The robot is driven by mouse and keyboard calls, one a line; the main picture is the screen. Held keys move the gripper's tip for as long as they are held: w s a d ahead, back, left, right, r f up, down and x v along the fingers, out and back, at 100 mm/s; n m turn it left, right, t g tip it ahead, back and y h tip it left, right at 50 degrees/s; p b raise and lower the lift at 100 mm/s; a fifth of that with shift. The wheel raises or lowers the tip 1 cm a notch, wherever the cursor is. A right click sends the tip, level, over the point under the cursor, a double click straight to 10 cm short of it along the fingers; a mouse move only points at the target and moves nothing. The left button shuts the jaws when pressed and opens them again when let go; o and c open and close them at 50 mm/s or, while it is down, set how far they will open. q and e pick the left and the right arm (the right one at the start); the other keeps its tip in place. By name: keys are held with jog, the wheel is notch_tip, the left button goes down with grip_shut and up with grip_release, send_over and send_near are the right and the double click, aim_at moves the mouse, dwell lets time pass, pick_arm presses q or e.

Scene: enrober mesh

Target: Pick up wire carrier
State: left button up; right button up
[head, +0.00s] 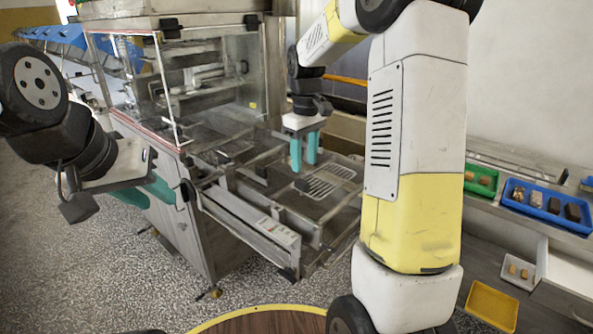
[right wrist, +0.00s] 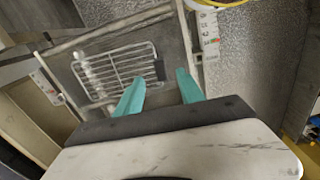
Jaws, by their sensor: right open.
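The wire carrier is a small metal wire grid (head: 322,184) lying on the machine's open frame in the head view. In the right wrist view the wire grid (right wrist: 116,68) lies to the upper left of the fingertips. My right gripper (head: 304,160) has two teal fingers pointing down, apart and empty, just behind and above the grid. In the right wrist view my right gripper (right wrist: 160,88) has nothing between its fingers. My left gripper (head: 150,195) is open and empty beside the machine's left side, away from the grid.
The steel machine (head: 190,90) with clear panels stands behind the frame. A scale-marked rail (head: 278,230) edges the frame's front. At right are a green tray (head: 468,186), a blue tray (head: 520,208) with dark pieces, and a yellow tray (head: 492,305). Speckled floor is clear at front left.

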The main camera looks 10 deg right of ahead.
aim_at(302, 180)
jog(key=shift+w+a+f, duration=0.1)
jog(key=shift+w+f, duration=0.1)
jog(key=shift+f, duration=0.05)
notch_tip(302, 180, down, 8)
jog(key=shift+w+a+r, duration=0.15)
jog(key=shift+r, duration=0.1)
grip_shut()
